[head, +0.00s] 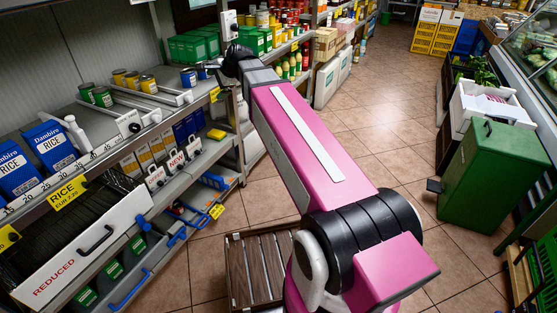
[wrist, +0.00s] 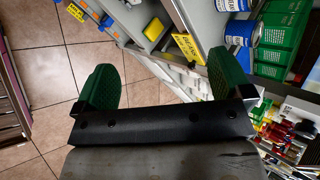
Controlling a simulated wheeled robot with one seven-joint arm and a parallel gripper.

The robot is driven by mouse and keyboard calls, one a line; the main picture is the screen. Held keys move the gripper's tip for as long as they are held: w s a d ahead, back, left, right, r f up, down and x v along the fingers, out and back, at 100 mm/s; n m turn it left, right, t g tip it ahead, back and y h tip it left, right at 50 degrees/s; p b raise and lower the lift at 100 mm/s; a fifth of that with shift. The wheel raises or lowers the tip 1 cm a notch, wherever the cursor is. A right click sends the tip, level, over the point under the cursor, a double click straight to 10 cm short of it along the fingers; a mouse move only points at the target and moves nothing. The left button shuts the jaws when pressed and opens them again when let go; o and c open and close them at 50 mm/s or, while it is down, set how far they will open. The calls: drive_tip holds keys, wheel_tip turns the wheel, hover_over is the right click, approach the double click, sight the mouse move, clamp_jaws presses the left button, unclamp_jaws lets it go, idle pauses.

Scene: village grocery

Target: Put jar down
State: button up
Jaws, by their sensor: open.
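My gripper (wrist: 165,85) is open in the wrist view, with two green finger pads wide apart and nothing between them. Beyond them are a shelf edge and yellow price tags. A second blue one (wrist: 232,5) is cut off at the top edge. In the head view, a blue container (head: 188,78) stands on the shelf (head: 150,112), close to the end of my arm. My fingers are not clear there. I cannot tell which container is the task's jar.
Green boxes (head: 190,48) are behind. A slatted wooden crate (head: 262,268) is on the floor. A green bin (head: 490,175) stands right; the tiled aisle between is clear.

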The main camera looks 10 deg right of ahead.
drive_tip(key=s+d+f+n+g+h, duration=0.2)
drive_tip(key=s+d+f+n, duration=0.2)
drive_tip(key=f, duration=0.6)
drive_tip(key=s+d+f+n+g+h, duration=0.2)
drive_tip(key=s+d+f+n, duration=0.2)
drive_tip(key=s+d+f, duration=0.4)
drive_tip(key=s+d+f+n+g+h, duration=0.2)
drive_tip(key=s+d+f+n, duration=0.2)
drive_tip(key=f, duration=0.8)
drive_tip(key=s+d, duration=0.2)
drive_tip(key=s, duration=0.2)
drive_tip(key=shift+s+d+f+n, duration=0.35)
drive_tip(key=shift+s+d+n, duration=0.05)
drive_tip(key=shift+o, duration=0.3)
